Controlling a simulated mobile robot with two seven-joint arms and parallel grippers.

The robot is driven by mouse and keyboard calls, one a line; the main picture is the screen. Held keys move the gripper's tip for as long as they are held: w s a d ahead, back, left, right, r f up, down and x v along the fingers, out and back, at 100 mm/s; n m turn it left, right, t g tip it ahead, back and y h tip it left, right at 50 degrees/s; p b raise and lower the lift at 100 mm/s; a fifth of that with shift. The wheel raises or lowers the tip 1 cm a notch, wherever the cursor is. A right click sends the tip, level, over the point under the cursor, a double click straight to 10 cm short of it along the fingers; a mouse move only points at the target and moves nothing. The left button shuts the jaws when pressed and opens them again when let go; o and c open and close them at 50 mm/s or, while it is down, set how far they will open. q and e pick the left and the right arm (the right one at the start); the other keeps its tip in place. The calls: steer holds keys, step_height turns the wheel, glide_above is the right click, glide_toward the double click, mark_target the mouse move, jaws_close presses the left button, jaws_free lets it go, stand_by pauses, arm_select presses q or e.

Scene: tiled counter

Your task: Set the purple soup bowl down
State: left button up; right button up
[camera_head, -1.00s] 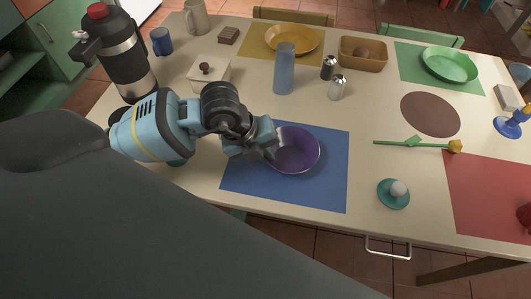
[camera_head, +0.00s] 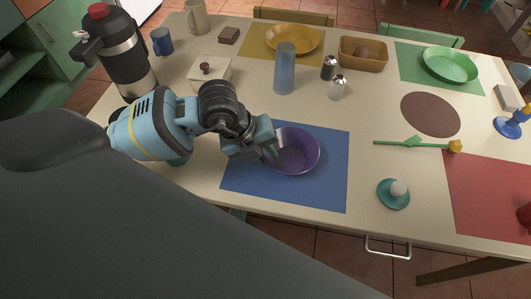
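The purple soup bowl (camera_head: 298,155) is upright on the blue placemat (camera_head: 315,193), and seems to rest on it. My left gripper (camera_head: 268,153) is at the bowl's left rim, with its fingertips at the rim. Its hand hides part of that rim. I cannot tell whether the fingers still grip the rim or have parted from it. My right gripper is not in view.
A blue cylinder (camera_head: 285,70) and two shakers (camera_head: 337,88) stand behind the bowl. A lidded white dish (camera_head: 210,76) and a large flask (camera_head: 122,58) are behind my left arm. A teal egg cup (camera_head: 394,196) stands to the right. The placemat's front is clear.

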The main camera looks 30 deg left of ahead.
arm_select(q)
steer(key=v, duration=1.1)
steer(key=shift+p, duration=0.45)
steer(key=shift+s, duration=0.1)
